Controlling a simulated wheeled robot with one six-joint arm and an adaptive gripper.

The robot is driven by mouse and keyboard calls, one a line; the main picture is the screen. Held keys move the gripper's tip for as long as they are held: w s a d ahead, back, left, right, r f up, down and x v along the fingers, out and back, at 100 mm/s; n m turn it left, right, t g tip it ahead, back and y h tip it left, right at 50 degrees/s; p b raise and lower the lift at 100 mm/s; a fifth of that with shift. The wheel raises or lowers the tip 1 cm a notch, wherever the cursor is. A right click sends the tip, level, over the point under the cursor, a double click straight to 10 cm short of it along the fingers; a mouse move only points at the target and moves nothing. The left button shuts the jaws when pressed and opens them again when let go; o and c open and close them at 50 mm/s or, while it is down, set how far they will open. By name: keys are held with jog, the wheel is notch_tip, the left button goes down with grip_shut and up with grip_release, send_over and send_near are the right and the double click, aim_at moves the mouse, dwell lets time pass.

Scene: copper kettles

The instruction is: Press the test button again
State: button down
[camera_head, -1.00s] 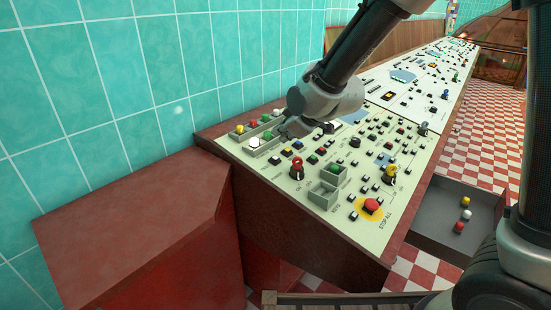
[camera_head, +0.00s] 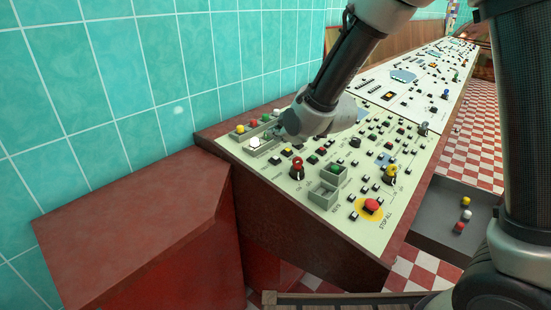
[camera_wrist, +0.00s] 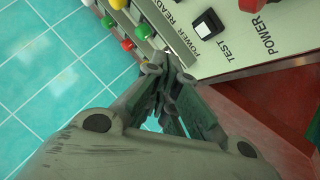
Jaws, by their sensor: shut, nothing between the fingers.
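The test button (camera_wrist: 208,23) is a black square with a white cap, beside the printed word TEST in the wrist view. My gripper (camera_wrist: 166,66) is shut and empty, its fingertips close together near the panel edge, below and left of the button. They appear apart from the button; the height gap cannot be judged. In the head view my gripper (camera_head: 281,132) is over the left end of the pale control panel (camera_head: 235,151), beside the grey lamp trays. I cannot pick out the test button for sure in the head view.
A red selector knob (camera_head: 297,163) and a red stop button (camera_head: 371,205) stand on the panel. A teal tiled wall (camera_head: 110,90) borders the left.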

aim_at(275, 160)
jog(key=shift+w+a+f, duration=0.15)
jog(key=shift+a+f, duration=0.05)
jog(key=shift+f, duration=0.95)
jog(key=shift+w+a+f, duration=0.1)
jog(key=shift+a+f, duration=0.05)
jog(key=shift+f, duration=0.95)
jog(key=shift+f, duration=0.4)
jog(key=shift+w+a+f, duration=0.1)
jog(key=shift+f, duration=0.25)
jog(key=shift+r, duration=0.1)
dwell(0.4)
jog(key=shift+r, duration=0.7)
jog(key=shift+s+d+r, duration=0.15)
jog(key=shift+r, duration=0.65)
jog(key=shift+s+d+r, duration=0.1)
jog(key=shift+d+r, duration=0.1)
jog(key=shift+r, duration=0.65)
jog(key=shift+s+d+r, duration=0.15)
jog(key=shift+r, duration=0.65)
dwell(1.3)
